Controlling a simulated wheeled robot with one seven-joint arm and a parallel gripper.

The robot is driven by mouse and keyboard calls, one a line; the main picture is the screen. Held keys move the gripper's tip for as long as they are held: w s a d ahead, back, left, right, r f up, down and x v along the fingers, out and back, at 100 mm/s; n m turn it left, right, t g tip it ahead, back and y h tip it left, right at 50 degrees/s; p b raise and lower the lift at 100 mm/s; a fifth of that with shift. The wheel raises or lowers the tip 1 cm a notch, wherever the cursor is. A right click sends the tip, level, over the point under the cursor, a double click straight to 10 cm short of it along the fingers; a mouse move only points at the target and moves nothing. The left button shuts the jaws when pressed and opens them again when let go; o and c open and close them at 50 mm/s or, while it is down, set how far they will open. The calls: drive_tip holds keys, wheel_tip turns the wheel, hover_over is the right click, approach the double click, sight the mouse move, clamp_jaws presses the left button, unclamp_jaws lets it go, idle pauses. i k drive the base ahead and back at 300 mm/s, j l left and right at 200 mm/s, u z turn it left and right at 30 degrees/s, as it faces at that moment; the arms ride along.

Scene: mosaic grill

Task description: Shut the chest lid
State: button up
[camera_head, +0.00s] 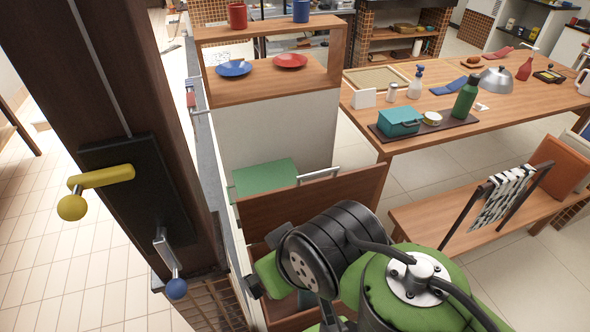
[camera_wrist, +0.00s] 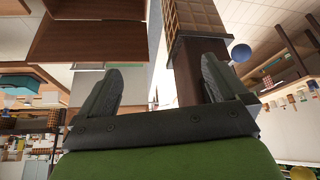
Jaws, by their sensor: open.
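A wooden panel (camera_head: 320,195) stands raised in front of the low white cabinet in the head view, with an open wooden box (camera_head: 285,318) below it. It looks like the chest and its lifted lid, but my arm covers much of it. A brown wooden panel (camera_wrist: 100,38) also shows at the upper left in the wrist view, beyond the left finger. My gripper (camera_wrist: 158,75) is open and empty, its two dark fingers wide apart. In the head view my gripper is hidden behind my arm. I cannot tell its distance to the panel.
A dark post (camera_head: 120,110) with a yellow knob handle (camera_head: 95,180) and a blue-knobbed lever (camera_head: 173,275) stands at the left. A wooden shelf cabinet (camera_head: 265,80) with plates is behind. A laden table (camera_head: 500,115) and a bench (camera_head: 460,225) are at the right. Tiled floor is clear at the left.

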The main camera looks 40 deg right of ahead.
sight(260, 214)
drive_tip(key=i+j, duration=0.1)
drive_tip(key=j, duration=0.35)
drive_tip(key=i+j+u, duration=0.1)
drive_tip(key=j, duration=0.3)
drive_tip(key=i+j+u, duration=0.1)
drive_tip(key=j, duration=0.35)
drive_tip(key=i+j, duration=0.2)
drive_tip(key=j, duration=0.2)
drive_tip(key=i+j+u, duration=0.1)
drive_tip(key=j, duration=0.3)
drive_tip(key=i+j, duration=0.2)
drive_tip(key=j, duration=0.2)
drive_tip(key=i+j+u, duration=0.15)
drive_tip(key=j, duration=0.25)
drive_tip(key=i+z, duration=0.65)
drive_tip(key=i+l+z, duration=0.2)
drive_tip(key=z, duration=0.2)
drive_tip(key=i+l+z, duration=0.1)
drive_tip(key=i+z, duration=0.7)
drive_tip(key=i+j+z, duration=0.1)
drive_tip(key=i+z, duration=0.7)
drive_tip(key=i+j+z, duration=0.1)
drive_tip(key=i+z, duration=0.15)
drive_tip(key=z, duration=0.15)
drive_tip(key=i+l, duration=0.15)
